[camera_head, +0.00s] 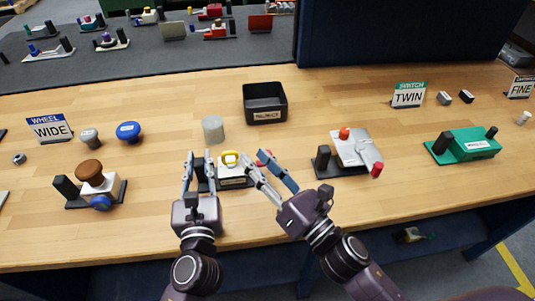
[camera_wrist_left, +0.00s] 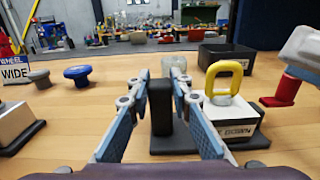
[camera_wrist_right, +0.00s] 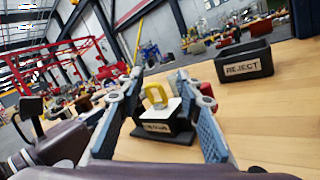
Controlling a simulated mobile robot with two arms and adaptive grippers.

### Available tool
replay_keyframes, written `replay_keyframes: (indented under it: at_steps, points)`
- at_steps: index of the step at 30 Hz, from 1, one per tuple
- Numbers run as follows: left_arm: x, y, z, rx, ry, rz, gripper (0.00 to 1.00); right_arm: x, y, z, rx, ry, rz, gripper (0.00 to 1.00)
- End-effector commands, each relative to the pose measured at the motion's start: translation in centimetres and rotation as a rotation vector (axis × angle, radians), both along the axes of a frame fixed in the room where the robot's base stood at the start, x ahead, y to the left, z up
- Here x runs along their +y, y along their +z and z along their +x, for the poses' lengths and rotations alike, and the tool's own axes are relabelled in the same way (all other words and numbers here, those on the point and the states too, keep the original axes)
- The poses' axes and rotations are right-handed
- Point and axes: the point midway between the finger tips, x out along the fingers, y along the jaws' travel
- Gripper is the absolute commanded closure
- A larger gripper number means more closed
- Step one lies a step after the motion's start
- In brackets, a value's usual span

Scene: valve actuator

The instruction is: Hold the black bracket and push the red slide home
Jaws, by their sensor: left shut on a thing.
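The unit with a yellow handle (camera_head: 230,157) and a white body (camera_head: 234,174) stands on a dark base in the middle of the bench. Its upright black bracket (camera_wrist_left: 161,105) is at its left end. My left gripper (camera_head: 199,163) is shut on the bracket, one finger on each side.
A black REJECT bin (camera_head: 265,104) and a grey cylinder (camera_head: 213,130) stand behind the unit. A device with a red knob (camera_head: 344,133) is to the right, a green one (camera_head: 470,145) further right. A device with a brown knob (camera_head: 89,168) is to the left.

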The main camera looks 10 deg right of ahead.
Motion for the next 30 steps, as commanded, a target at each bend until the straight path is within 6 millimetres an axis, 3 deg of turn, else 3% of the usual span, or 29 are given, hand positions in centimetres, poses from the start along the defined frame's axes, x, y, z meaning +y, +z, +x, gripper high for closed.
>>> replay_keyframes:
  at_steps: [6,15,22,30]
  points:
    - [0.0,-0.5,-0.1,0.009,0.001,0.001,1.0,-2.6,-2.4,-3.7,-0.02,-0.177,-0.236,0.67]
    - [0.0,-0.5,-0.1,0.009,0.001,0.001,1.0,-5.6,-3.7,-6.3,-0.022,-0.306,-0.457,0.67]
    - [0.0,-0.5,-0.1,0.009,0.001,0.001,1.0,-5.6,-3.7,-5.5,-0.028,-0.318,-0.481,0.67]
    - [0.0,-0.5,-0.1,0.009,0.001,0.001,1.0,-4.7,-3.7,-2.3,-0.028,-0.317,-0.478,0.67]
